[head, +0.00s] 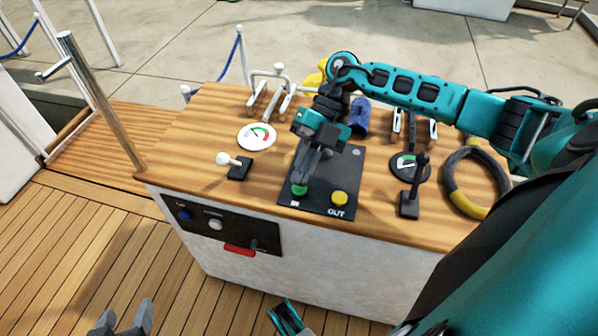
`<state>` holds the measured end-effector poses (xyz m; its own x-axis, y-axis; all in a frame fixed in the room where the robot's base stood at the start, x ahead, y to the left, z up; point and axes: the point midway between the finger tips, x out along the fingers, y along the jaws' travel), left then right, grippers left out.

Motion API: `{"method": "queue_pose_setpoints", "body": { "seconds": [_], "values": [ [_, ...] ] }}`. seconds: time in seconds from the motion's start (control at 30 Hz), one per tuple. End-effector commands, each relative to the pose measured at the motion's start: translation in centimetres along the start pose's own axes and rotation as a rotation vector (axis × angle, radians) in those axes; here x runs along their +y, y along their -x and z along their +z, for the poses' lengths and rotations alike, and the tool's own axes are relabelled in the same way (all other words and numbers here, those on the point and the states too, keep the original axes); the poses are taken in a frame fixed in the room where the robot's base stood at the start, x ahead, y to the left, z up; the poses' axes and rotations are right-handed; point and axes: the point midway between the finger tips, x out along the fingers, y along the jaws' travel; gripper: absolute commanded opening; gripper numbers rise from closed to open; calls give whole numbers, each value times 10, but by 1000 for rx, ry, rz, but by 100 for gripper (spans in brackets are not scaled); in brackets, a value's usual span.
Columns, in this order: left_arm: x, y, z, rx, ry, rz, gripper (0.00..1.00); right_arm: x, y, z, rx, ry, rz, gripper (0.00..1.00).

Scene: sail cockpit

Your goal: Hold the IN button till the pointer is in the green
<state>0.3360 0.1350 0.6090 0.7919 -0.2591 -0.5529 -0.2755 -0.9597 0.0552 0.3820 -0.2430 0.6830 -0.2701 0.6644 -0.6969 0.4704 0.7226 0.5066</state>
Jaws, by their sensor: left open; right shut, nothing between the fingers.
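The green IN button (299,191) sits on a black panel (322,207) on the console top, with the label IN in front of it. My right gripper (303,180) is shut and points down, its fingertips at the green button; I cannot tell whether they press it. A white dial (257,136) with coloured marks is at the left, and a dark-rimmed dial (404,167) with a green part is at the right. Their pointers are too small to read. My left gripper (125,319) is open and empty, low at the left, away from the console.
A yellow OUT button (339,198) is close to the right of IN. A white-knobbed lever (235,161), a black lever (416,185) and a black-and-yellow ring (473,183) stand around the panel. A blue item (359,115) is behind my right gripper. The console front has more switches (216,225).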

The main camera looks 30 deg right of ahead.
Motion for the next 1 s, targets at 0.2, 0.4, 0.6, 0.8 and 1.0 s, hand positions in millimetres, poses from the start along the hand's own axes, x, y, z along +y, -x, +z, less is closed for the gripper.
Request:
{"method": "queue_pose_setpoints", "body": {
  "seconds": [0.2,0.4,0.6,0.8,1.0],
  "values": [
    [0,0,0,1,0,0,59,0,0,0,0,0,0,0],
    [0,4,-8,3,-2,-1,59,5,6,-4,-1,1,0,0],
    [1,16,-24,1,-1,0,59,15,21,-15,-1,1,1,0],
    [2,26,-39,0,0,0,59,25,34,-25,0,1,0,0],
    [3,26,-39,0,0,0,59,25,35,-25,0,1,0,0]
  ]
}}
